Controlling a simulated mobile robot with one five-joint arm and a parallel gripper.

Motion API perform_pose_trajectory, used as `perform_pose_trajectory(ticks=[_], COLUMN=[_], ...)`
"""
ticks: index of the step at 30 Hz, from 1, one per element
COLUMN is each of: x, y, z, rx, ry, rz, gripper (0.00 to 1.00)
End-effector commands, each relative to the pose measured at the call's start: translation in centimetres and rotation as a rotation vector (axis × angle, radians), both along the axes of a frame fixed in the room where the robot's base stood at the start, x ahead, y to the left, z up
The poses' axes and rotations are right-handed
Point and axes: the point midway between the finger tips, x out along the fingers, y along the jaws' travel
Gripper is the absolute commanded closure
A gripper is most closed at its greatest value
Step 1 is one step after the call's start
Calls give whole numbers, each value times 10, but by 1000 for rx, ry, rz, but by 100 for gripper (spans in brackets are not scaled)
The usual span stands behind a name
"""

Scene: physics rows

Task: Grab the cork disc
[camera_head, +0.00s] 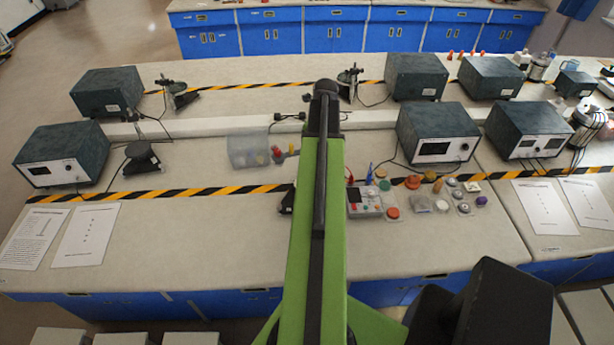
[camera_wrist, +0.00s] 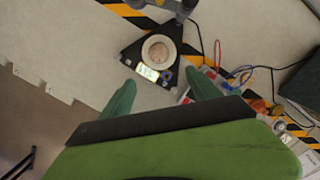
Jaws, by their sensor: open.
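In the wrist view, a round tan-brown disc (camera_wrist: 159,52), which looks like the cork disc, lies on a pale round plate (camera_wrist: 146,44). The plate is on a black triangular device (camera_wrist: 131,55) with a small lit display. My gripper (camera_wrist: 159,78) is open and empty, its two green fingers apart. In this picture the disc is just beyond the fingertips, between their lines; the height gap cannot be told. In the head view my green arm hides the disc and the gripper; only a dark edge of the device (camera_head: 287,200) shows left of the arm.
A meter box (camera_head: 363,200) and several small coloured pieces, including a red-orange one (camera_head: 393,213), lie right of my arm. A clear bin (camera_head: 248,150) stands behind to the left. Grey instrument boxes (camera_head: 438,133) and cables are farther back.

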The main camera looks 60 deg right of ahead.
Motion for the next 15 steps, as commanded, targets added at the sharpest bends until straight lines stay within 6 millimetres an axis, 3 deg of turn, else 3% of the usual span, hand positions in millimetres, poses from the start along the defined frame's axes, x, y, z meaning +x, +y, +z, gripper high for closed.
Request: perform_pose_trajectory(ticks=[5,15], x=[3,15], y=[0,-2], z=[-26,-100], rx=[0,-1], ry=[0,0], rz=[3,5], gripper=[29,29])
